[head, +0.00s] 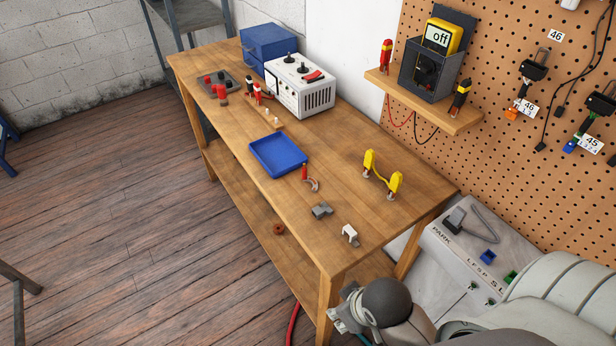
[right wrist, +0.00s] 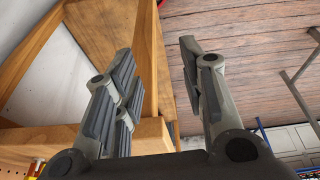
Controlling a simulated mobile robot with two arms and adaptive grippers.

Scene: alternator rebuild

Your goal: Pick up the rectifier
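No part is labelled as the rectifier. Two small parts lie loose at the near end of the wooden workbench (head: 230,135): a grey blocky part (head: 321,210) and a white bracket-like part (head: 350,235). I cannot tell which one, if either, is the rectifier. My right gripper (head: 347,312) is beside the bench's near end, below the top and apart from these parts. In the right wrist view, my right gripper (right wrist: 157,62) is open, with nothing between its fingers. My left gripper is not in view.
A blue tray (head: 278,154), a yellow-ended holder (head: 382,178) and a white power unit (head: 299,86) stand on the bench. A brown ring (head: 279,229) lies on the lower shelf. A grey panel (head: 470,250) stands right of the bench. The floor to the left is mostly clear.

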